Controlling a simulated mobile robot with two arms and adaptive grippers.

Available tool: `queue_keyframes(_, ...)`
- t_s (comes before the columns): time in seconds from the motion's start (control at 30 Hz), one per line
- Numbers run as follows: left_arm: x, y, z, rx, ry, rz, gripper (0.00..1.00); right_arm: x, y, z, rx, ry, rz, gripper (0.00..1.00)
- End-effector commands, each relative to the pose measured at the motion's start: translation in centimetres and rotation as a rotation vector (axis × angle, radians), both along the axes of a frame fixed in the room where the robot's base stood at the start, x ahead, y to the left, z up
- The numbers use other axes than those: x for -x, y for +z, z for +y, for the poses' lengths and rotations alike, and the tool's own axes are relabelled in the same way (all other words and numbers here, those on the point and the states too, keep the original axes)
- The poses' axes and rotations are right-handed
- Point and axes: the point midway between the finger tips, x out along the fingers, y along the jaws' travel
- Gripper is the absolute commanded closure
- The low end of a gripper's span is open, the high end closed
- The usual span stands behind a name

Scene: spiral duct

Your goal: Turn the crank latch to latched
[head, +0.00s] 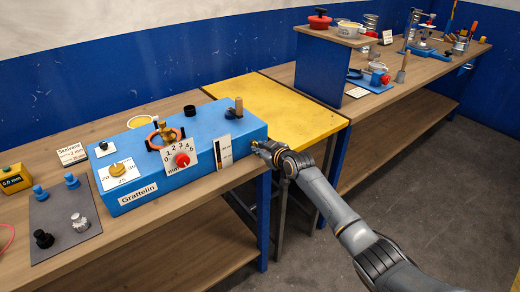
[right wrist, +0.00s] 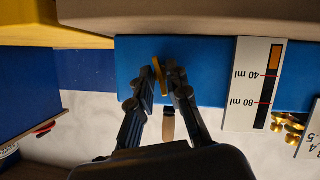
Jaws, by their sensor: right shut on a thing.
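The blue box labelled Grattelin (head: 200,185) stands on the wooden bench. My right gripper (head: 257,145) is at the right end of its front face, beside the level gauge. In the right wrist view, my right gripper (right wrist: 164,82) is shut on a thin brass-coloured bar (right wrist: 158,72) in front of the blue face. This bar seems to be the crank latch's handle; the fingers hide most of the latch. I cannot read a latched mark or the latch's angle. My left gripper is not in view.
The gauge (right wrist: 251,84) is close beside the gripper. A wooden peg (head: 239,106) stands on the box top. The box also carries a red-knob dial (head: 182,160) and a brass valve (head: 168,134). The yellow table (head: 270,105) to the right is clear.

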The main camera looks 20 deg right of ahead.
Motion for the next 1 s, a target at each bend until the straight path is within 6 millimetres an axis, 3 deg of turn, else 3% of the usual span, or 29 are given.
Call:
queue_keyframes(0.4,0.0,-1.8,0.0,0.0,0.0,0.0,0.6,0.0,-0.2,-0.1,-0.187,-0.001,0.069,1.0)
queue_keyframes(0.97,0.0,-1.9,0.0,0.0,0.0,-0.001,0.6,0.0,-0.1,-0.1,-0.216,-0.001,0.079,1.0)
queue_keyframes(1.0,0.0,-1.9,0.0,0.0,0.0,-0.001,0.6,0.0,-0.1,-0.1,-0.215,0.0,0.079,0.82)
